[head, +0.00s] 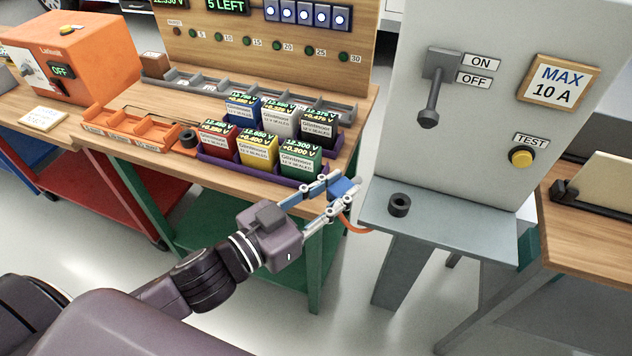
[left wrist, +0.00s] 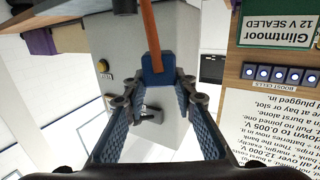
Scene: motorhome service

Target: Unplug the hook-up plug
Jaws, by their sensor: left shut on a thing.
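The blue hook-up plug (head: 343,188) is between the fingertips of my left gripper (head: 334,197), which is shut on it beside the left side of the grey cabinet (head: 480,130). In the left wrist view the plug (left wrist: 157,69) sits between both fingers, with an orange cable (left wrist: 151,35) running from it. The cable (head: 352,226) also shows below the gripper in the head view. No socket is visible at the plug's front, so I cannot tell whether it is seated or free. The cabinet's lever (head: 432,95) points down, by the ON and OFF labels. My right gripper is out of view.
The cabinet's shelf (head: 450,222) holds a small dark ring (head: 399,205). On the left, a wooden bench (head: 130,100) carries a purple tray (head: 222,166) with several batteries, an orange rack (head: 115,135) and an orange charger box (head: 85,55). Another bench (head: 585,240) stands at right.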

